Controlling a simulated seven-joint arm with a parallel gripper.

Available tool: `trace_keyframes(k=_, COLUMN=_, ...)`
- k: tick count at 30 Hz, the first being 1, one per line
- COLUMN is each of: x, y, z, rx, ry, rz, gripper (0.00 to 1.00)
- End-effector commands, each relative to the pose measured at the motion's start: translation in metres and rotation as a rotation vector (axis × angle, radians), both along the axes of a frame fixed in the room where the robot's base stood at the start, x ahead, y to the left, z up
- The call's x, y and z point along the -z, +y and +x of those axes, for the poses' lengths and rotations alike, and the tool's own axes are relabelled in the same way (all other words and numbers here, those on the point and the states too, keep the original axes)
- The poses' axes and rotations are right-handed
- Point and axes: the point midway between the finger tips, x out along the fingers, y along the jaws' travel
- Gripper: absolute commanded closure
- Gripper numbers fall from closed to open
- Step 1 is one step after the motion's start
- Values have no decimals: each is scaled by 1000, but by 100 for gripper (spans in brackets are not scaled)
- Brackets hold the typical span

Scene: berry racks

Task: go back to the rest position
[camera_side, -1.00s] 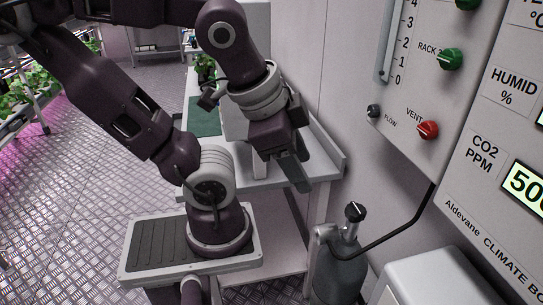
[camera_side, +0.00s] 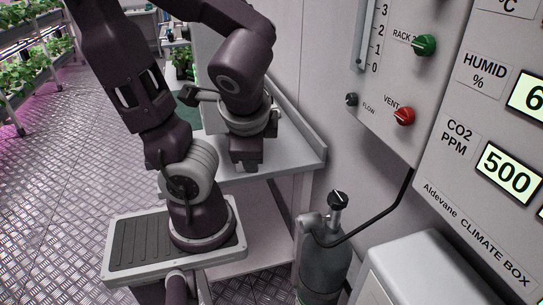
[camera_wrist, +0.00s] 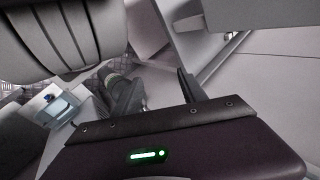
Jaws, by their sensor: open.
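My gripper (camera_side: 245,160) hangs over the grey bench in the side view, pointing down and away from the control panel. Its fingers are small and partly hidden there. In the wrist view my gripper (camera_wrist: 160,92) shows its two dark fingers spread apart with nothing between them. The arm is folded, with its elbow high and its wrist low over the bench.
The grey bench (camera_side: 300,143) stands against the wall. The panel carries a green knob (camera_side: 425,44), a red vent knob (camera_side: 403,115) and a black flow knob (camera_side: 351,99). A gas cylinder (camera_side: 325,268) and white cabinet (camera_side: 420,275) stand at right. Plant racks are far left.

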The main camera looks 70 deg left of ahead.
Motion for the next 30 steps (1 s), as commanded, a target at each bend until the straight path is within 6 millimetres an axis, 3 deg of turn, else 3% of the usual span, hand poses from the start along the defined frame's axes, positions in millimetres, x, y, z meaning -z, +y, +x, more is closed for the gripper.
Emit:
trace_keyframes(k=5, x=2, y=-8, z=-3, rx=-29, ry=-16, rz=-69, gripper=51)
trace_keyframes(k=8, x=-3, y=-46, z=1, rx=-108, ry=-130, rz=-348, gripper=51)
trace_keyframes(k=12, x=-36, y=-82, z=28, rx=-135, ry=-356, rz=-615, gripper=51)
trace_keyframes(k=14, x=-43, y=-86, z=33, rx=-133, ry=-396, rz=-649, gripper=51)
trace_keyframes(k=30, x=-43, y=-86, z=33, rx=-133, ry=-396, rz=-649, gripper=51)
